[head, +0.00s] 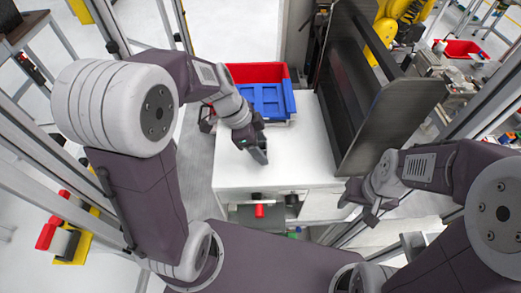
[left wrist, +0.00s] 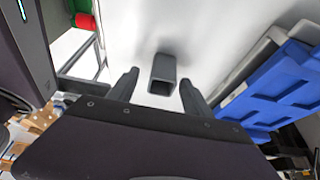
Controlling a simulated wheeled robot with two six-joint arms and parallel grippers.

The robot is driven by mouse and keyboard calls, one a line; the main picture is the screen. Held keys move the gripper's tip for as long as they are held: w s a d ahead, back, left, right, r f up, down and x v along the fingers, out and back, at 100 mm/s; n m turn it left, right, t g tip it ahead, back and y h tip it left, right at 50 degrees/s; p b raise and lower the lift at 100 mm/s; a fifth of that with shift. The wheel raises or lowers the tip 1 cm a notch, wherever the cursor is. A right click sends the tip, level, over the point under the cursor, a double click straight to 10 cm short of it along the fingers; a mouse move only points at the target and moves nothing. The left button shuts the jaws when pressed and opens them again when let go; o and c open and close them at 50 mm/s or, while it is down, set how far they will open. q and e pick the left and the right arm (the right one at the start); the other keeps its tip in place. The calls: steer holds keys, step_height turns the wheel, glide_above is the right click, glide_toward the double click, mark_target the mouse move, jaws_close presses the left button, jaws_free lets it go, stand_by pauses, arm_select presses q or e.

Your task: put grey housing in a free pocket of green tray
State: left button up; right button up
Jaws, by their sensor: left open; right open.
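The grey housing (left wrist: 162,72), a small hollow rectangular block, sits on the white table in the left wrist view, its open end facing me. My left gripper (left wrist: 158,90) is open, with one finger on each side of the housing's near end; I cannot tell whether they touch it. In the head view my left gripper (head: 260,153) is low over the table and hides most of the housing. A blue tray with pockets (head: 270,100) stands at the table's back; I see no green tray. My right gripper (head: 364,204) is open and empty, right of the table.
The white table (head: 300,160) is clear right of my left gripper. A red bin (head: 243,72) adjoins the blue tray at the back. A tall dark panel (head: 375,110) bounds the table's right side. A red object (head: 260,211) shows below the table's front edge.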

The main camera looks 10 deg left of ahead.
mark_target(266, 145)
arm_select(q)
steer(key=shift+w, duration=0.15)
jaws_close()
steer(key=shift+r, duration=0.5)
step_height(266, 145, up, 3)
steer(key=shift+f+b, duration=0.1)
steer(key=shift+b, duration=0.6)
steer(key=s+d+r+b, duration=0.2)
steer(key=d+r, duration=0.5)
steer(key=d, duration=0.4)
steer(key=shift+s+d, duration=0.15)
steer(key=shift+s, duration=0.4)
